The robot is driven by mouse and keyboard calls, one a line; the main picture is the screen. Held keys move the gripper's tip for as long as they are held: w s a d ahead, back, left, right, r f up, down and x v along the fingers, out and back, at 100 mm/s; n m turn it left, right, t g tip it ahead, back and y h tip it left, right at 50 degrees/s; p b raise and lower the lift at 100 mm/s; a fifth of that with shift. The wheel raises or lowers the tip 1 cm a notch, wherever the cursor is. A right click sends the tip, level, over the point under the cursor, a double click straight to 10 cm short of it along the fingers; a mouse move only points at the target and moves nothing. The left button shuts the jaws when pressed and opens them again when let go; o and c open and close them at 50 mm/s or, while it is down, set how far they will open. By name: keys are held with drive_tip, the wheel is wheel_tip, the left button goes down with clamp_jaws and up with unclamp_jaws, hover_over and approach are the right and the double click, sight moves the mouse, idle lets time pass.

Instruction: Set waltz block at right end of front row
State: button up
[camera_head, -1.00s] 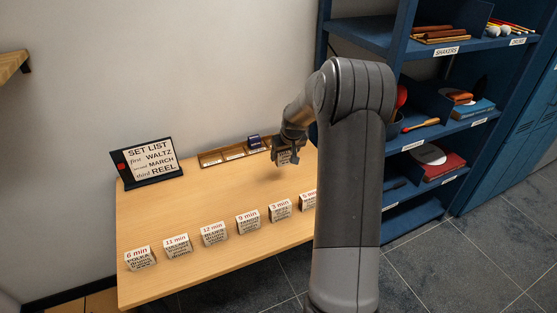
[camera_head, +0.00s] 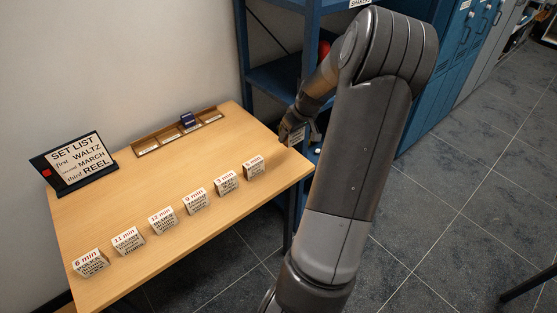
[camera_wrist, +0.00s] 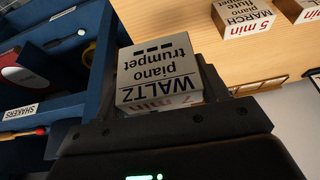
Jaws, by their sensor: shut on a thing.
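The waltz block (camera_wrist: 158,75), grey with "WALTZ piano trumpet" and "7 min" on it, is between the fingers of my gripper (camera_head: 299,136). My gripper is shut on it over the right edge of the table (camera_head: 220,215). In the head view the block is mostly hidden by my gripper. The front row of several white blocks runs along the table. Its right-end block is the "5 min" march block (camera_head: 254,167), left of my gripper and apart from it. The march block also shows in the wrist view (camera_wrist: 243,22).
The set list sign (camera_head: 79,162) stands at the table's left, listing waltz, march, reel. A wooden tray (camera_head: 146,150) with a navy block (camera_head: 187,119) lies along the back. A blue shelf (camera_head: 271,78) stands behind the table's right end. The table's middle is clear.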

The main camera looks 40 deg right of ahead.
drive_tip(key=s+d, duration=0.3)
drive_tip(key=s, duration=0.2)
drive_tip(key=w+a+f, duration=0.1)
drive_tip(key=w+f, duration=0.1)
drive_tip(key=w, duration=0.1)
drive_tip(key=w+a+f, duration=0.2)
drive_tip(key=w, duration=0.1)
drive_tip(key=w+a+f, duration=0.2)
drive_tip(key=w+f, duration=0.1)
drive_tip(key=w, duration=0.1)
drive_tip(key=shift+a, duration=0.2)
drive_tip(key=shift+f, duration=1.9)
drive_tip(key=shift+f, duration=0.1)
drive_tip(key=o, duration=1)
drive_tip(key=v, duration=1.1)
drive_tip(key=shift+s+r, duration=0.15)
drive_tip(key=shift+r, duration=0.05)
drive_tip(key=shift+s+a+r, duration=0.1)
drive_tip(key=shift+s+r, duration=0.05)
drive_tip(key=shift+r, duration=0.25)
